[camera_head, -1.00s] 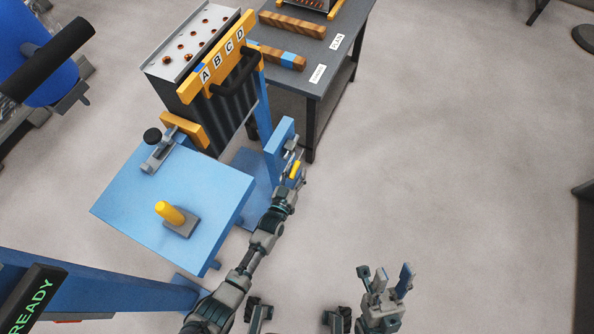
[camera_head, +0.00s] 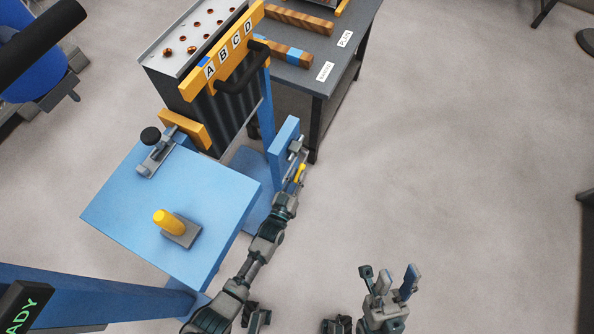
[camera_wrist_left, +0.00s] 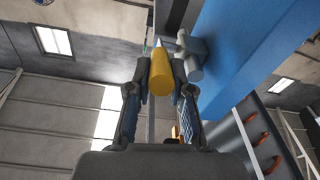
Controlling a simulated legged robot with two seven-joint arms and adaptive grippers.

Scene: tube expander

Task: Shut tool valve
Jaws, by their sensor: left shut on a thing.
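The yellow valve handle (camera_head: 300,173) is beside the blue upright plate (camera_head: 283,152), at the right of the blue stand. My left gripper (camera_head: 296,176) is at it. In the left wrist view the yellow handle (camera_wrist_left: 161,75) sits between the two fingertips of my left gripper (camera_wrist_left: 160,80), which are shut on it. A grey metal fitting (camera_wrist_left: 190,55) is just behind the handle, next to the blue plate. My right gripper (camera_head: 389,280) is open and empty over bare floor at the lower right.
A finned block with a yellow bar lettered A to D (camera_head: 222,55) stands behind. A grey bench (camera_head: 345,60) is beyond. The floor at right is clear.

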